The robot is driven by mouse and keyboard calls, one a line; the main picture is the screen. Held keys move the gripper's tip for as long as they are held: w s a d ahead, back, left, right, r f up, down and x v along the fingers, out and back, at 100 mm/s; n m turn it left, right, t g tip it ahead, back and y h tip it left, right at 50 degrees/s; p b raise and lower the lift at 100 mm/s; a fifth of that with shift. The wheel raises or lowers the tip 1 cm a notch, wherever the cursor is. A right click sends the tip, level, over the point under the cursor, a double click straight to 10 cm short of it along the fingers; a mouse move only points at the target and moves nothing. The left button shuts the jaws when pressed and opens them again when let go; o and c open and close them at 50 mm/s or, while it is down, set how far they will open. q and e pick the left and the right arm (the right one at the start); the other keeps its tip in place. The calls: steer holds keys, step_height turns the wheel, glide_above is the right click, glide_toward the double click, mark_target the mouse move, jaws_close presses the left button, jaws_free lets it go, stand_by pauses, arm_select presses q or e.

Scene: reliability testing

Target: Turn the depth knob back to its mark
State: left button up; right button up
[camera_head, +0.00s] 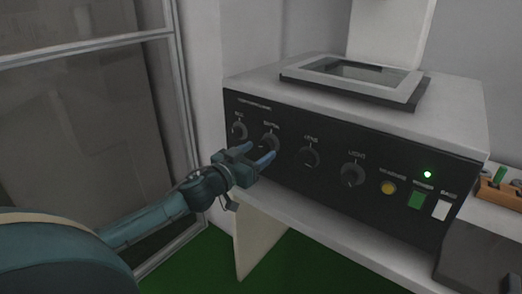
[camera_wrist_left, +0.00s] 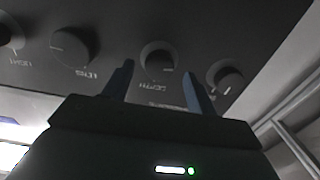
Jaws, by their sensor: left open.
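The depth knob (camera_head: 270,141) is a dark round knob, second from the left on the black front panel (camera_head: 325,190). In the left wrist view, which is upside down, the depth knob (camera_wrist_left: 160,56) shows a small pale line, with its label below. My left gripper (camera_head: 263,153) is just in front of the panel with blue fingers open and nothing between them. In the wrist view its fingertips (camera_wrist_left: 160,78) are on either side of the depth label, with the knob beyond them, apparently apart from it. I cannot tell the mark's exact position.
The lens knob (camera_head: 308,157) and light knob (camera_head: 352,175) are to the right, and another knob (camera_head: 238,131) is close on the left. A yellow button (camera_head: 388,188), green switch (camera_head: 415,200) and white switch (camera_head: 440,209) follow. A glass-panelled frame (camera_head: 90,120) stands at left.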

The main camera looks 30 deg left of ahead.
arm_select(q)
steer(key=shift+w+d, duration=0.1)
steer(key=shift+w, duration=1)
steer(key=c, duration=1)
